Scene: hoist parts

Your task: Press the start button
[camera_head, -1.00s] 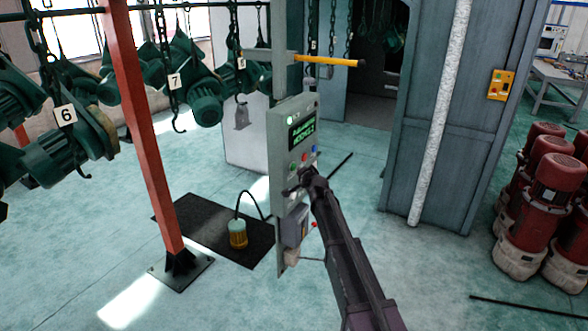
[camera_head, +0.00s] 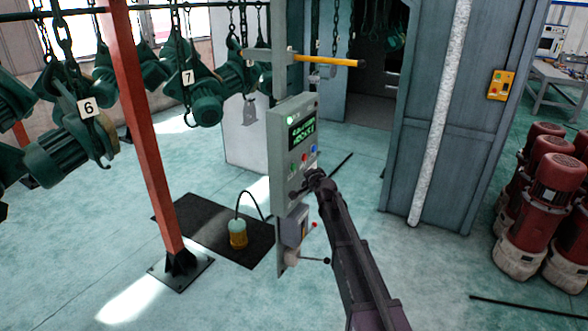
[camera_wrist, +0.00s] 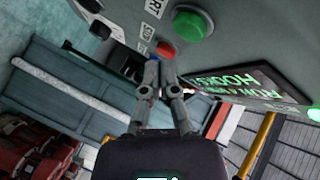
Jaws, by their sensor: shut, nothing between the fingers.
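The grey control panel (camera_head: 283,140) stands on a post in the middle of the head view, with a lit green-text screen (camera_head: 302,132). Below the screen are a green button (camera_head: 292,168), a red button (camera_head: 305,157) and a blue button (camera_head: 314,148). In the wrist view the green button (camera_wrist: 192,22) is large near the top, with the red button (camera_wrist: 165,50) beyond the fingertips. Button labels show only in part. My gripper (camera_head: 315,178) is shut and empty at the lower part of the panel; it also shows in the wrist view (camera_wrist: 160,72). Contact cannot be told.
A yellow-tipped bar (camera_head: 340,62) juts out above the panel. Red motors (camera_head: 540,195) stand at right. A teal cabinet (camera_head: 440,120) stands behind.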

